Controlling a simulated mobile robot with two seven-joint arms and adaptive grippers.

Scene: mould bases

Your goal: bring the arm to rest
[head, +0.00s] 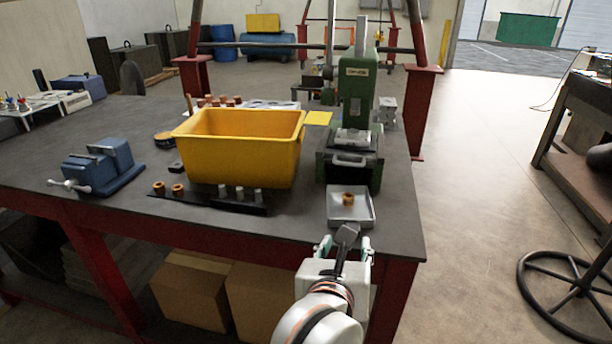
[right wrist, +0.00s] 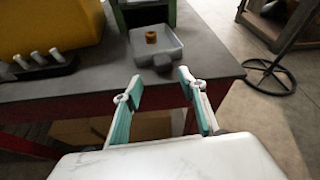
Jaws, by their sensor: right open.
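My right gripper (head: 346,248) is in front of the workbench's near edge at the right, below the grey tray (head: 336,220). In the right wrist view its two fingers (right wrist: 159,82) are spread apart with nothing between them. The tray also shows beyond the fingertips in the right wrist view (right wrist: 177,52). A copper-coloured ring-like part (head: 348,199) lies in the tray, apart from the gripper; it also shows in the right wrist view (right wrist: 151,37). My left gripper is in neither view.
A yellow bin (head: 240,150) stands mid-bench, with a black strip (head: 215,200) of copper and grey parts before it. A green press (head: 356,95) stands behind the tray. A blue vise (head: 100,165) is at left. Open floor (head: 480,190) lies right of the bench.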

